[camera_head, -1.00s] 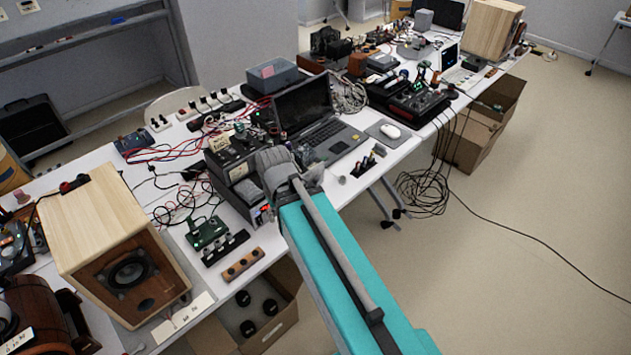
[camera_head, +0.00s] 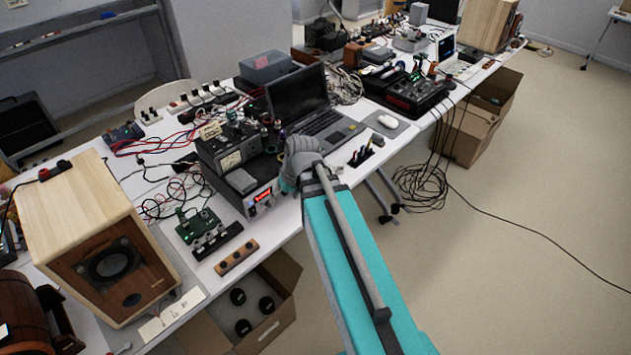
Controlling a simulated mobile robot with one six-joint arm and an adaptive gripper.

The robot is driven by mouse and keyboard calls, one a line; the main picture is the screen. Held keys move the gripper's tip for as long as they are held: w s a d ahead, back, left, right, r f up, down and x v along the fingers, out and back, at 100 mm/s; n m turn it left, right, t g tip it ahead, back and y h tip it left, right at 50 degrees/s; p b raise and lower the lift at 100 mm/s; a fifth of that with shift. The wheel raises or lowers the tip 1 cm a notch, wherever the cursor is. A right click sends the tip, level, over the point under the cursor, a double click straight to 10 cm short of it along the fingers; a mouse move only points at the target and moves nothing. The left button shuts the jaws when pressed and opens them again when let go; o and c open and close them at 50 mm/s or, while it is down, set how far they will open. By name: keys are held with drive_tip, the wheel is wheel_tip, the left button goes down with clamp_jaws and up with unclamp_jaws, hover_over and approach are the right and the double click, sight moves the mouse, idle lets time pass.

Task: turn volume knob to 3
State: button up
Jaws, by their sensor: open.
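A dark bench unit with a lit red display (camera_head: 262,194) stands at the table's front edge, left of my arm. Small knobs (camera_head: 252,210) show on its front; their marks are too small to read. A meter box (camera_head: 230,152) with a pale dial sits at its back. A wooden strip (camera_head: 236,257) with several dark round spots lies in front; I cannot tell which of these controls is the volume knob. My teal arm reaches up from the bottom, and its grey joint is beside the unit's right end, covering part of the bench there. My gripper and its fingers do not show.
A wooden speaker (camera_head: 103,262) stands at the left. A green circuit board (camera_head: 197,225) and loose wires lie near the unit. An open laptop (camera_head: 318,122) and a mouse (camera_head: 387,121) are behind my arm. An open carton (camera_head: 269,335) is below the table edge. Floor at right is mostly clear.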

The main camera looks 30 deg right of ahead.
drive_tip(key=w+d+f+n+t+y+b, duration=0.1)
drive_tip(key=w+d+f+t+y+b, duration=0.1)
drive_tip(key=w+d+f+b, duration=0.3)
drive_tip(key=w+d+f+t+y+b, duration=0.1)
drive_tip(key=w+d+f+t+b, duration=0.15)
drive_tip(key=d+b, duration=0.4)
drive_tip(key=w+d+f+t+b, duration=0.1)
drive_tip(key=d+f+t+b, duration=0.1)
drive_tip(key=d, duration=0.5)
drive_tip(key=d+f+t+b, duration=0.1)
drive_tip(key=d+t+b, duration=0.3)
drive_tip(key=d+b, duration=0.3)
drive_tip(key=shift+w+f, duration=0.35)
drive_tip(key=shift+f, duration=0.05)
drive_tip(key=shift+w+a+f, duration=0.1)
drive_tip(key=shift+w+a, duration=0.05)
drive_tip(key=b+x, duration=0.5)
drive_tip(key=x, duration=0.8)
drive_tip(key=shift+w, duration=0.2)
drive_tip(key=c, duration=1.1)
drive_tip(key=shift+c, duration=0.2)
